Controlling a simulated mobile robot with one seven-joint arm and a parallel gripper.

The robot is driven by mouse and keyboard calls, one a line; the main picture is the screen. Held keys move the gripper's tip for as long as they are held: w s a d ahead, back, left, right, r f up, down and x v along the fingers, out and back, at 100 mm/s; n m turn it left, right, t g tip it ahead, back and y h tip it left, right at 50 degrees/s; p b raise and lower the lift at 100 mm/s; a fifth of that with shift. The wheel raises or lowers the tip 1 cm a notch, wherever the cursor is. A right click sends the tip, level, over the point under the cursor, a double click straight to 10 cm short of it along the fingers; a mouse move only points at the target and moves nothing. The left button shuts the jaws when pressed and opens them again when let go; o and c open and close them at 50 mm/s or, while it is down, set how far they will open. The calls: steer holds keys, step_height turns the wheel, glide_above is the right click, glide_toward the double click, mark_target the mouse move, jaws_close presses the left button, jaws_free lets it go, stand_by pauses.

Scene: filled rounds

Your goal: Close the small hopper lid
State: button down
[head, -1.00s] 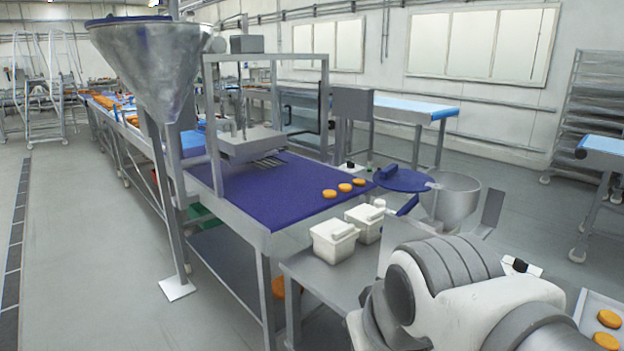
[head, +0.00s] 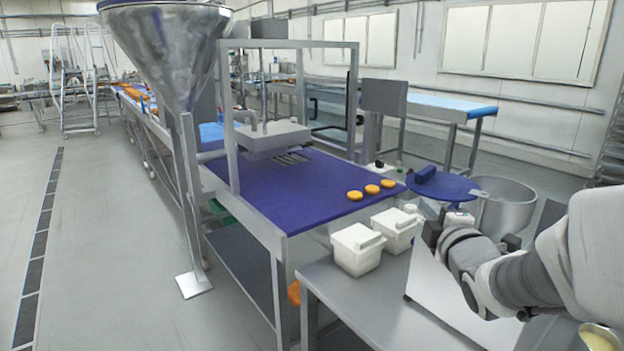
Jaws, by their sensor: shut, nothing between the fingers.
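The small hopper (head: 506,210) is a round grey metal bowl at the right, with its open top showing. Its blue round lid (head: 452,187) lies out to the left of the bowl's mouth, roughly level, with a raised blue handle block on top. The mouth is uncovered. My gripper (head: 458,219) is shut and empty at the near edge of the lid, just left of the bowl. I cannot tell whether it touches the lid. My wrist and arm come in from the right and hide the lower part of the hopper.
Two white lidded tubs (head: 357,250) stand on the grey side table (head: 345,286), left of my arm. Three orange rounds (head: 372,189) lie on the blue belt (head: 300,186). A large metal hopper (head: 172,55) stands at upper left. Open floor lies at the left.

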mark_target(417, 189)
steer(key=shift+n+t+y, duration=0.3)
steer(key=shift+n, duration=0.4)
steer(key=shift+w+d+f+p, duration=0.1)
steer(key=shift+w+d+p, duration=0.35)
steer(key=shift+w, duration=1.7)
steer(key=shift+w+d+f+p, duration=0.15)
steer(key=shift+w+d, duration=0.55)
steer(key=shift+w, duration=1.5)
steer(key=shift+w+d+p, duration=0.3)
steer(key=shift+w+d, duration=0.25)
steer(key=shift+w, duration=1.6)
steer(key=shift+w+b, duration=0.1)
steer(key=shift+b, duration=0.25)
